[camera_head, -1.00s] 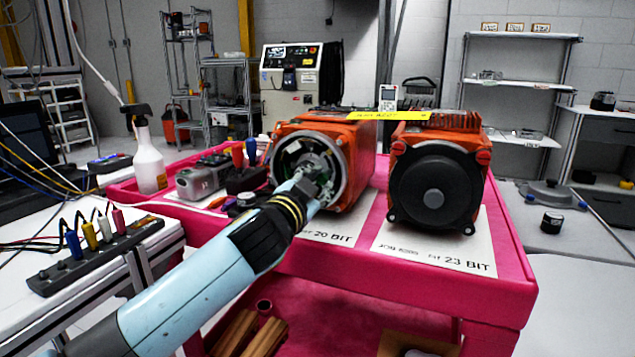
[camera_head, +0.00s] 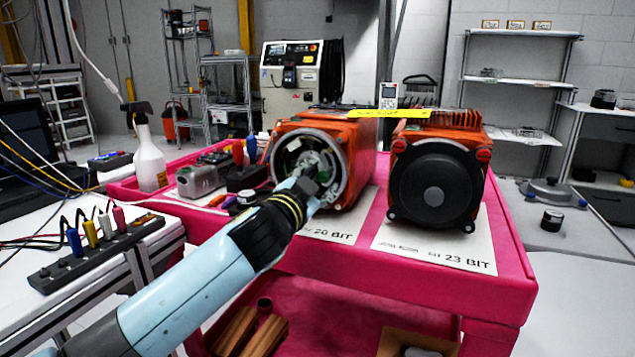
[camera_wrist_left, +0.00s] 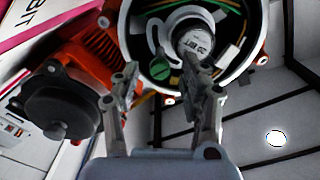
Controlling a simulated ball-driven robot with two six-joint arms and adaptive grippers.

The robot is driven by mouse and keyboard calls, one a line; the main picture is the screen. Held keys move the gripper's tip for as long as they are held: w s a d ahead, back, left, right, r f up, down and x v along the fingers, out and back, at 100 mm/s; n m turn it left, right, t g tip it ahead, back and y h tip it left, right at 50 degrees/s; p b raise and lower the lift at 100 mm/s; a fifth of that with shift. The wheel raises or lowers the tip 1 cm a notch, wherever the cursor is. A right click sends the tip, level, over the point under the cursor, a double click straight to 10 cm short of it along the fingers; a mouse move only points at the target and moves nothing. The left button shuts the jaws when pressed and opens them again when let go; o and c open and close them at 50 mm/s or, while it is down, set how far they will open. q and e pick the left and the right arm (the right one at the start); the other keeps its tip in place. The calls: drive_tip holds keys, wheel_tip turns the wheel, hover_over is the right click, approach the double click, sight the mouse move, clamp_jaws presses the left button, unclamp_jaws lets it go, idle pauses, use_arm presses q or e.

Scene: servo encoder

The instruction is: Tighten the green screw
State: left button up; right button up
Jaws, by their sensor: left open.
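The green screw (camera_wrist_left: 160,71) shows in the left wrist view as a small slotted green head inside the open round housing of the left orange motor (camera_head: 358,150). Beside it is the silver encoder cylinder (camera_wrist_left: 194,42) with a printed label. My left gripper (camera_wrist_left: 163,82) is open, with its two fingers spread in front of the housing and the screw head showing between them. In the head view the left gripper (camera_head: 308,184) is at the lower front of the housing and hides part of its inside. Whether the fingers touch anything I cannot tell. My right gripper is not in view.
A second orange motor with a black round cover (camera_head: 436,190) stands close on the right. Both are on a pink cart (camera_head: 505,270). A grey device (camera_head: 205,178) and a spray bottle (camera_head: 150,160) stand to the left. A power strip (camera_head: 95,258) is nearer.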

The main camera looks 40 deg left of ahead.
use_arm(q)
drive_tip(key=v, duration=1.2)
drive_tip(key=shift+r, duration=0.1)
drive_tip(key=s+f+n+g, duration=0.1)
drive_tip(key=s+f+g, duration=0.25)
drive_tip(key=f, duration=0.85)
drive_tip(key=s+f+g+h, duration=0.15)
drive_tip(key=s+f, duration=0.25)
drive_tip(key=f, duration=0.8)
drive_tip(key=s+f+n+g, duration=0.1)
drive_tip(key=s+f+g, duration=0.25)
drive_tip(key=f, duration=0.95)
drive_tip(key=s+f+g, duration=0.2)
drive_tip(key=s+f, duration=0.4)
drive_tip(key=s, duration=0.5)
drive_tip(key=s+d+f+n+g+h, duration=0.1)
drive_tip(key=s+f+g, duration=0.2)
drive_tip(key=s+f, duration=0.3)
drive_tip(key=s+d+f+n+g, duration=0.1)
drive_tip(key=s+f+g, duration=0.2)
drive_tip(key=s+f, duration=0.4)
drive_tip(key=s, duration=0.9)
drive_tip(key=shift+h, duration=0.35)
drive_tip(key=shift+d+g, duration=0.1)
drive_tip(key=shift+g, duration=0.15)
